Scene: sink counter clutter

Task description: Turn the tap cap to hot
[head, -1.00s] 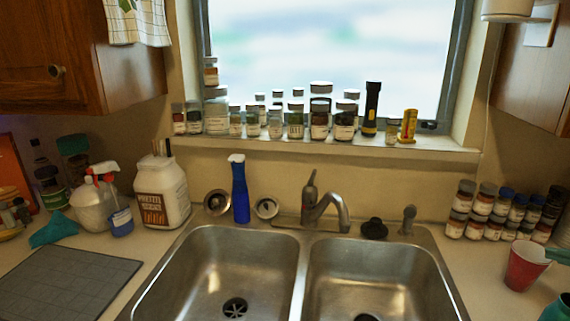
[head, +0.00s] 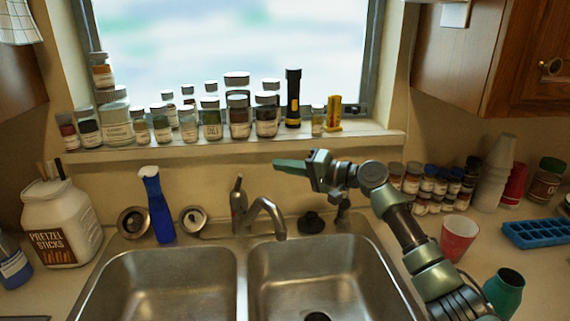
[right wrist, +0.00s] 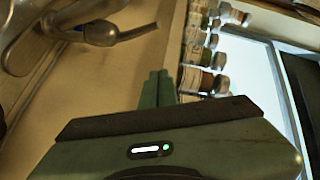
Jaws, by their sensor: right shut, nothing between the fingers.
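The grey metal tap (head: 262,210) stands behind the double sink, its spout curving down to the right over the divider. Its cap with an upright lever (head: 238,192) is at the left of the spout. In the right wrist view the tap cap (right wrist: 100,33) shows at the upper left, its lever pointing right. My right gripper (head: 277,165) is shut and empty, above and to the right of the tap cap and apart from it, below the window sill. Its closed green fingers also show in the right wrist view (right wrist: 157,88). My left gripper is not in view.
Several spice jars (head: 238,112) and a black flashlight (head: 293,98) line the sill just behind my right gripper. A blue spray bottle (head: 156,205) stands left of the tap. A black stopper (head: 311,222) and a red cup (head: 458,238) are to the right.

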